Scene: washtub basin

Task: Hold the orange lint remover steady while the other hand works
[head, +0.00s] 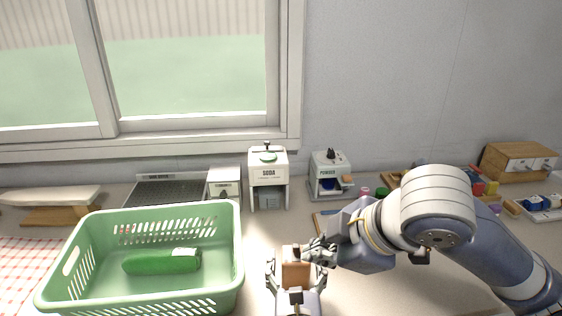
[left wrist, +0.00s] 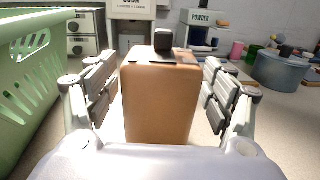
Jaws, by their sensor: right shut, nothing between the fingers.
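The orange lint remover (head: 296,272) stands upright on the counter at the lower middle of the head view, a brownish-orange block with a dark knob on top. It fills the middle of the left wrist view (left wrist: 160,100). My left gripper (head: 295,280) has its fingers on either side of it, with narrow gaps visible beside the block in the left wrist view. My right gripper (head: 322,252) is shut and empty, close to the lint remover's upper right side. Whether it touches the block I cannot tell.
A green basket (head: 226,262) holding a green bottle-like item (head: 150,263) stands close on the left. The soda dispenser (head: 268,172) and powder dispenser (head: 330,165) stand behind. Small coloured items and a wooden drawer box (head: 512,160) are at the right.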

